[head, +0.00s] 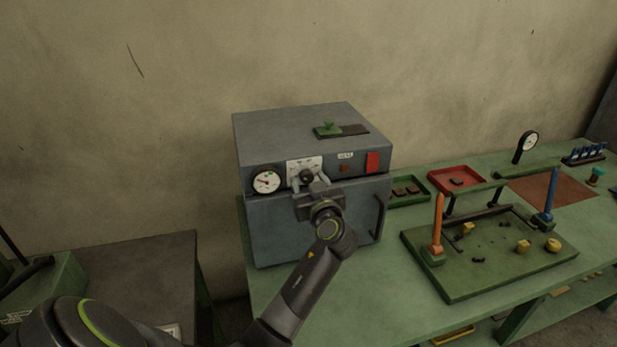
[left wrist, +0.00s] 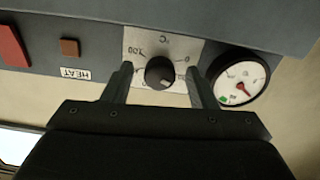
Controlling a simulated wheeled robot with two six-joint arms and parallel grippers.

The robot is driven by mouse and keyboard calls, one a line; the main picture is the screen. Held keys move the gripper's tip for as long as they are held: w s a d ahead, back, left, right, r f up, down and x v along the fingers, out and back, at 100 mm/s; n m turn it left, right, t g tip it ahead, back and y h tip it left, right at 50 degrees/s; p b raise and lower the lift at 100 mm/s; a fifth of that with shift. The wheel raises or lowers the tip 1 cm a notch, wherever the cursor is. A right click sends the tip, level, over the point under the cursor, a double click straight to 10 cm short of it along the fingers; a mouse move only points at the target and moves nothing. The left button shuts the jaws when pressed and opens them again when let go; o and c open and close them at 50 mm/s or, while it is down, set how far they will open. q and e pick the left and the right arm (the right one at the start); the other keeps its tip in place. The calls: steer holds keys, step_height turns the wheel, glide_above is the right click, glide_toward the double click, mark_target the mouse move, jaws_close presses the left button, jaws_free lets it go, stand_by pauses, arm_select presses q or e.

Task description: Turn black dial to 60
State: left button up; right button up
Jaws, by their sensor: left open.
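The black dial (head: 307,176) sits on a white scale plate (head: 304,164) on the front of a grey box-shaped heater (head: 270,225). In the left wrist view the black dial (left wrist: 160,73) shows between my two fingers, on a plate marked °C. The view there is upside down. A pale mark shows on the dial, but its exact reading is too small to tell. My left gripper (head: 309,184) is open in front of the dial, with one finger on each side; the fingers (left wrist: 160,82) appear apart from it. My right gripper is not in view.
A round gauge (head: 266,181) is left of the dial, a red switch (head: 373,162) right. A green fixture board (head: 480,275) and red tray (head: 456,179) stand to the right on the green bench.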

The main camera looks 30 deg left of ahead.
arm_select(q)
steer(key=shift+s+d, duration=0.1)
steer(key=shift+c, duration=0.7)
steer(key=c, duration=0.8)
